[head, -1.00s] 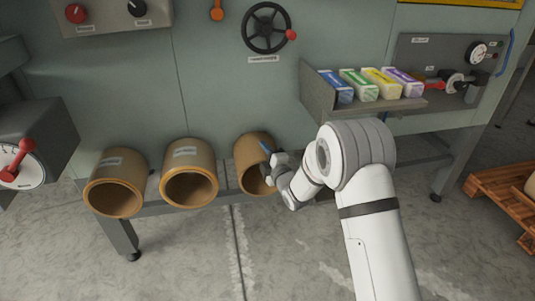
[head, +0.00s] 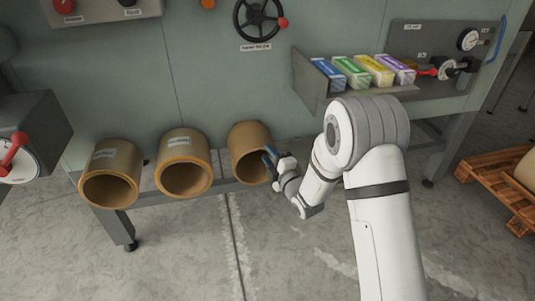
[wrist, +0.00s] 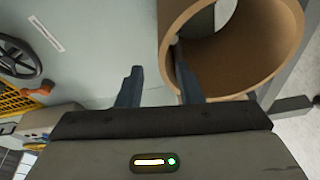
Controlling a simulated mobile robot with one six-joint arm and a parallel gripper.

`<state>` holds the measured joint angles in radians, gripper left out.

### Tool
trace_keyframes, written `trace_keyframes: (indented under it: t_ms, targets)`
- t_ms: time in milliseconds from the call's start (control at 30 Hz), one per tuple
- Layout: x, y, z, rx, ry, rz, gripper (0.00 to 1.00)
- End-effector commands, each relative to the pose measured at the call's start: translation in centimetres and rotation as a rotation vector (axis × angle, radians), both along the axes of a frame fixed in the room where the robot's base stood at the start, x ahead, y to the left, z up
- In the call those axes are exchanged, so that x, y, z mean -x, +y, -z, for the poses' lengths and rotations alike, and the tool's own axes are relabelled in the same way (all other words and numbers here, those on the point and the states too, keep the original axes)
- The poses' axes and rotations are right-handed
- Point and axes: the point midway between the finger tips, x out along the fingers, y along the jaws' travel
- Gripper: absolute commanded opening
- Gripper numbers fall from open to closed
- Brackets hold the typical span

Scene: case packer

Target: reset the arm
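My gripper (head: 269,158) is in front of the right-hand tan tube, at the right edge of its mouth. One finger is outside the tube (wrist: 283,45); the other overlaps the tube's near rim and mouth. I cannot tell whether that finger touches it. My white arm reaches in from the lower right in the head view.
Two more tan tubes (head: 110,155) (head: 182,147) stand left of it. A shelf (head: 305,78) with several coloured cartons (head: 375,69) is above and to the right. A handwheel (head: 257,20) and red-handled dial box (head: 22,150) are on the machine. A wooden pallet (head: 492,168) lies right. The floor in front is clear.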

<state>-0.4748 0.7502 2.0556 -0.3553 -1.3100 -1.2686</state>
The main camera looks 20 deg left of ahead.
Motion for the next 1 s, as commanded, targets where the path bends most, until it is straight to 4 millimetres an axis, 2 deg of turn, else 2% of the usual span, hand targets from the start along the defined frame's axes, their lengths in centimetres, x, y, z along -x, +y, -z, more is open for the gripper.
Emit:
trace_keyframes:
  t_ms: [267, 367, 433, 533, 600, 733, 867, 1000]
  targets:
    - [-0.1, -0.2, -0.4, 0.001, 0.007, 0.005, 0.33]
    - [-0.7, -1.2, -2.1, 0.005, 0.048, 0.032, 0.33]
    - [-1.3, -2.7, -4.2, 0.009, 0.110, 0.072, 0.33]
    - [-2.1, -6.1, -8.1, 0.010, 0.248, 0.166, 0.33]
    - [-2.2, -9.3, -11.0, -0.003, 0.369, 0.252, 0.33]
    - [-1.0, -15.3, -15.7, -0.049, 0.594, 0.426, 0.33]
    - [2.0, -21.2, -19.9, -0.127, 0.814, 0.613, 0.33]
    - [7.1, -26.8, -24.1, -0.238, 1.041, 0.822, 0.33]
